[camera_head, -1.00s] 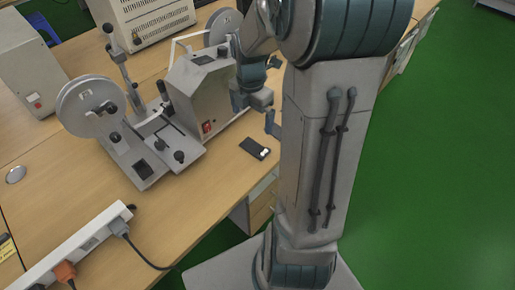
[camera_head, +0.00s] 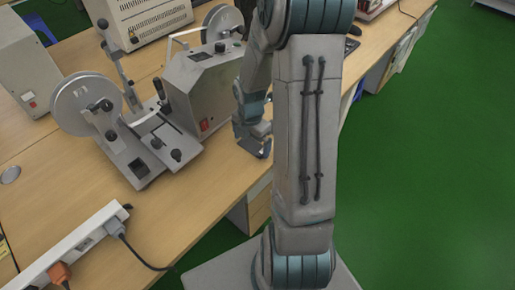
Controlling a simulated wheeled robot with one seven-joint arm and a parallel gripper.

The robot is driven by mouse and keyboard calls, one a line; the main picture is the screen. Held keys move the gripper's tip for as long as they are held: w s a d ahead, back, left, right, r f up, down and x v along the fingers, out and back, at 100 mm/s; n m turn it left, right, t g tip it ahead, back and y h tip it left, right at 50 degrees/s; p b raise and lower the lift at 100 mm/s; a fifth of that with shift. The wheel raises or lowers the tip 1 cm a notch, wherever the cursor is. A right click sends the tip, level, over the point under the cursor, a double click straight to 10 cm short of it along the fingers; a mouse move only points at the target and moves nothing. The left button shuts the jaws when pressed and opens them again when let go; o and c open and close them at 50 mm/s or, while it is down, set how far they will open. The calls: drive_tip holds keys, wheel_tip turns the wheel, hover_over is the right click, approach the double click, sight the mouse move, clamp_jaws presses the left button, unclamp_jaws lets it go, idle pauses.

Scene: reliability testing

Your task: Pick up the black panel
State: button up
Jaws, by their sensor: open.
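My gripper (camera_head: 259,148) is low over the front edge of the wooden table, just right of the grey machine. It is open and points down. The black panel cannot be made out clearly now. The gripper covers the spot where it lay flat earlier, so I cannot tell whether the fingers are around it or touching it.
The grey machine with a reel (camera_head: 86,104) and a red switch stands close to the left of my gripper. A white power strip (camera_head: 75,247) with plugs and a cable lies at the front left. The wooden table (camera_head: 190,215) is bare in front of the machine.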

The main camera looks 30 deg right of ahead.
sight(253, 147)
drive_tip(key=shift+f, duration=0.15)
drive_tip(key=c, duration=0.7)
drive_tip(key=shift+r, duration=0.35)
drive_tip(key=r, duration=0.4)
drive_tip(key=shift+d+p, duration=0.2)
drive_tip(key=shift+p, duration=0.15)
drive_tip(key=s+d+r, duration=0.1)
drive_tip(key=d+r, duration=0.5)
drive_tip(key=d, duration=0.5)
drive_tip(key=shift+s+r+p, duration=0.15)
drive_tip(key=shift+s+p, duration=0.15)
drive_tip(key=shift+p, duration=0.05)
